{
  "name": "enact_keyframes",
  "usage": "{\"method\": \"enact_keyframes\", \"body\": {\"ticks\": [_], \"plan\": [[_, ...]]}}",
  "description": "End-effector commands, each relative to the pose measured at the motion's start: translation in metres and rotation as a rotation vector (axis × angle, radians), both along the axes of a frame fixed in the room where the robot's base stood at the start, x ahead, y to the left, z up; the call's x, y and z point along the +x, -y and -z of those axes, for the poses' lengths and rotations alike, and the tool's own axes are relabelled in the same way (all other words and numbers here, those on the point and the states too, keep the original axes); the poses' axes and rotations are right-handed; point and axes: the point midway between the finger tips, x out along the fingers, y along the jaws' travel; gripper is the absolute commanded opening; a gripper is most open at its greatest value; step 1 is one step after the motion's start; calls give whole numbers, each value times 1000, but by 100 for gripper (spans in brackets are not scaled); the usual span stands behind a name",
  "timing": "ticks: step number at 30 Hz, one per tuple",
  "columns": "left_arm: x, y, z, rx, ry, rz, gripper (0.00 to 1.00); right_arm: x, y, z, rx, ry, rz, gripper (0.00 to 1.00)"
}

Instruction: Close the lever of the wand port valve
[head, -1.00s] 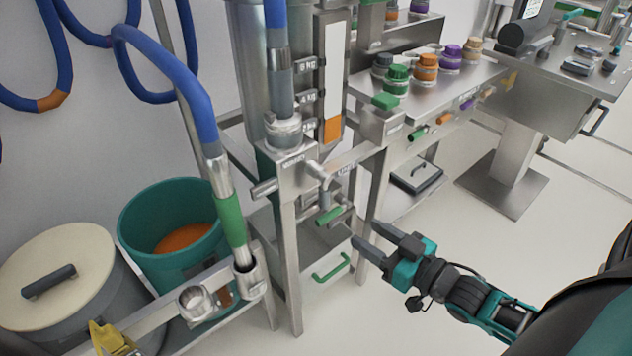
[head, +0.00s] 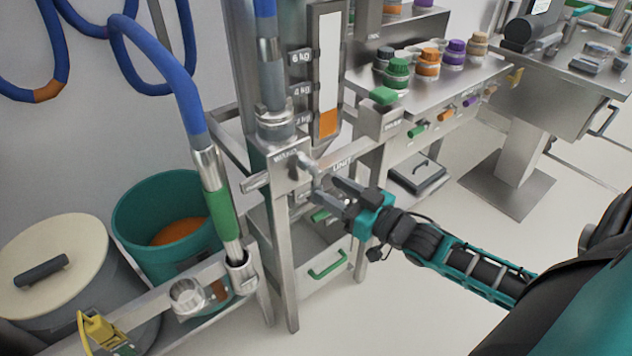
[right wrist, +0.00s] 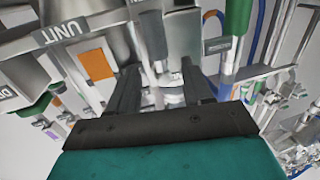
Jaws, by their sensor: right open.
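I cannot tell whether either finger touches the lever. My left gripper is not in view.
A wand with a green grip (head: 222,212) and blue hose stands in a holder at left. A teal bucket (head: 130,220) and a lidded bin (head: 85,240) are farther left. A shelf (head: 455,88) with several jars stands behind.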

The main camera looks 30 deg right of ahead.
Motion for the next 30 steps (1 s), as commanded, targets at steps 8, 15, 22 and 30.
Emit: {"method": "enact_keyframes", "body": {"ticks": [8,15,22,30], "plan": [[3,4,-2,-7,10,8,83,37,-10,0,2,0,2,50],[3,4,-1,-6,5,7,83,49,-14,0,2,-1,1,50],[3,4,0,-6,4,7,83,49,-14,0,2,-2,1,50],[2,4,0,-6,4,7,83,49,-14,0,1,-1,1,26]]}}
